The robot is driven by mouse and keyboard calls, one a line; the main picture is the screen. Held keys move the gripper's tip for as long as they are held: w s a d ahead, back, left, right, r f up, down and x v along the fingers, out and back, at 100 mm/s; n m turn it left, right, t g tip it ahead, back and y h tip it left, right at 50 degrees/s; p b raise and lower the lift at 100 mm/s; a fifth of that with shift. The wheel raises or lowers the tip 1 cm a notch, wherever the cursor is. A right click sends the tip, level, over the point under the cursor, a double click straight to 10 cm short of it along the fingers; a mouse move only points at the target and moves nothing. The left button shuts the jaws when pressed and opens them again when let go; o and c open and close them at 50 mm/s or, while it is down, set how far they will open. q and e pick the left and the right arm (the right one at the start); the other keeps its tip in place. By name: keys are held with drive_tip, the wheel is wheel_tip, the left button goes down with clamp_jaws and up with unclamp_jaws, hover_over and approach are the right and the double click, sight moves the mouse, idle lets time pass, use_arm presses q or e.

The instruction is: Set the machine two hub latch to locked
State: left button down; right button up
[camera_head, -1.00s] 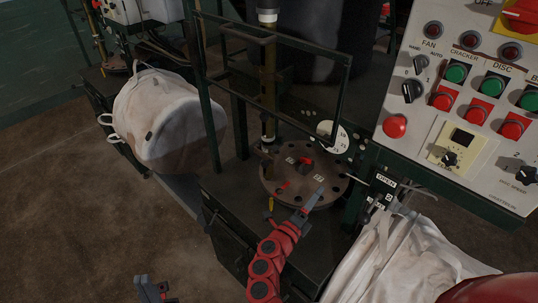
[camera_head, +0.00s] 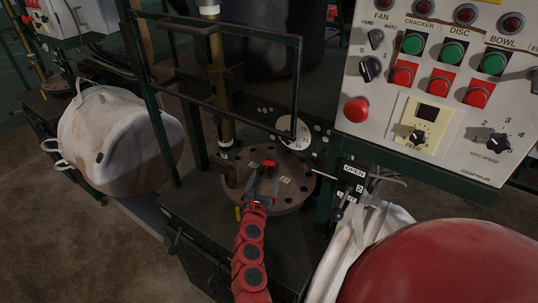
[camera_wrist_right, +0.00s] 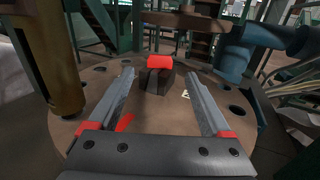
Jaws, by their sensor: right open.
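The hub latch (camera_head: 268,164) is a small dark block with a red top on the round brown, holed hub disc (camera_head: 295,200) of the middle machine. It also shows in the right wrist view (camera_wrist_right: 158,72), ahead of my fingers and near the middle of the gap. My right gripper (camera_head: 262,184) is open over the near part of the disc, its fingers (camera_wrist_right: 159,78) pointing at the latch. I cannot tell whether they touch it. A red mark (camera_wrist_right: 124,122) lies on the disc near the left finger. My left gripper is out of view.
A brass post (camera_head: 218,90) and a dark green frame (camera_head: 298,85) stand beside and above the disc. A control panel (camera_head: 440,150) is at the right. White bags hang left (camera_head: 115,140) and lower right (camera_head: 345,250). A red dome (camera_head: 440,265) fills the lower right corner.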

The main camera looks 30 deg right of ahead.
sight(270, 161)
drive_tip(key=x, duration=1.1)
drive_tip(key=shift+w+d, duration=0.1)
drive_tip(key=shift+w, duration=0.05)
drive_tip(key=shift+f, duration=0.1)
clamp_jaws()
drive_tip(key=shift+f, duration=0.15)
drive_tip(key=m+g+h+b, duration=0.1)
drive_tip(key=b, duration=0.3)
drive_tip(key=m+g+h+b, duration=0.1)
drive_tip(key=g+b, duration=0.1)
drive_tip(key=b, duration=0.3)
drive_tip(key=m+g+h+b, duration=0.1)
drive_tip(key=m+g+b, duration=0.1)
drive_tip(key=b, duration=0.2)
drive_tip(key=shift+s+d+f+h, duration=0.25)
drive_tip(key=shift+s+d+h, duration=0.05)
drive_tip(key=shift+s, duration=0.1)
drive_tip(key=shift+s+r+m+g+b, duration=0.15)
drive_tip(key=shift+r+m+g+b, duration=0.25)
drive_tip(key=shift+b, duration=0.45)
drive_tip(key=shift+g, duration=0.3)
